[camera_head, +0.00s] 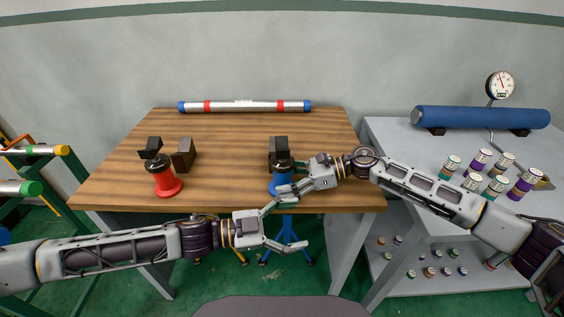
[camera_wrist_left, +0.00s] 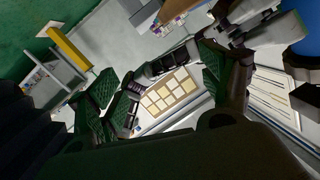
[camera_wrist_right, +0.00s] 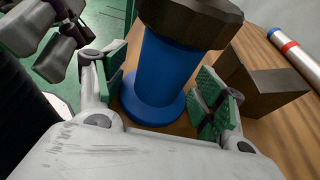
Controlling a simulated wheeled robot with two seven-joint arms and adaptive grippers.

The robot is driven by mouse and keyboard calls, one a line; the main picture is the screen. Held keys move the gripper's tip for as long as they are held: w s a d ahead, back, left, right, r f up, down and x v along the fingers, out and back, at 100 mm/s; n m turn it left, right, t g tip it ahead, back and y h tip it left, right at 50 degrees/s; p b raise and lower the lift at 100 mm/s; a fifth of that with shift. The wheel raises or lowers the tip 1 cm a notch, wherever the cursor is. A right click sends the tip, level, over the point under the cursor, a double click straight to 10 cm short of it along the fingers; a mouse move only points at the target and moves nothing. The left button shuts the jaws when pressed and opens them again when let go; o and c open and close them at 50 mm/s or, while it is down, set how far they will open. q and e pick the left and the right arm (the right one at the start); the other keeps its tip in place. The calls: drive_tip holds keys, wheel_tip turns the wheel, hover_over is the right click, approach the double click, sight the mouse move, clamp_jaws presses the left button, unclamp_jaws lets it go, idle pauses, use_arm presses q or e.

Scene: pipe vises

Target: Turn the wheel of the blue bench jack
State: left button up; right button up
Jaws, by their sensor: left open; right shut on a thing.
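My right gripper (camera_head: 290,188) is shut on the jack's column, with green pads on both sides. My left gripper (camera_head: 291,227) is open and empty, in front of the table edge just below the jack. It also shows in the left wrist view (camera_wrist_left: 160,80).
A red jack (camera_head: 165,181) stands left on the wooden table (camera_head: 225,160). A silver pipe (camera_head: 245,106) with coloured bands lies at the back. A grey side table (camera_head: 390,140) carries a blue cylinder (camera_head: 480,118) and several small cans (camera_head: 480,175). The table's middle is clear.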

use_arm(q)
drive_tip(key=w+a+r+n+t, duration=0.1)
drive_tip(key=w+a+r, duration=0.1)
drive_tip(key=w+a, duration=0.4)
drive_tip(key=n+t, duration=0.2)
drive_tip(key=n, duration=0.3)
approach(282, 162)
drive_tip(key=a+f, duration=0.1)
drive_tip(key=a, duration=0.1)
drive_tip(key=shift+w, duration=0.2)
drive_tip(key=shift+d, duration=0.1)
drive_tip(key=shift+x, duration=5.95)
drive_tip(key=shift+s, duration=0.1)
drive_tip(key=c, duration=1.1)
drive_tip(key=shift+o, duration=0.2)
